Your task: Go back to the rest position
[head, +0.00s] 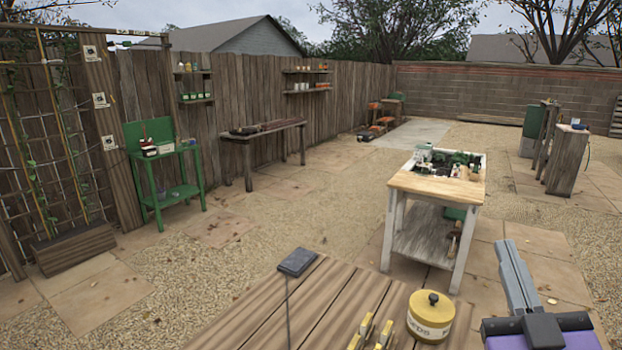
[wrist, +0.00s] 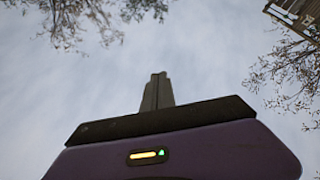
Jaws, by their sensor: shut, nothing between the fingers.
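My gripper (head: 505,244) is at the lower right of the head view, raised beside the right end of the wooden table. Its grey fingers point up and are closed together with nothing between them. In the wrist view the shut fingers (wrist: 158,76) stand up against the cloudy sky.
A wooden table (head: 300,317) in front holds a yellow lidded tin (head: 430,316), a dark flat block (head: 297,262) and brass-coloured items (head: 372,335). Beyond it stand a potting table (head: 438,190), a green bench (head: 170,180) and a brown bench (head: 262,131). Gravel between them is open.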

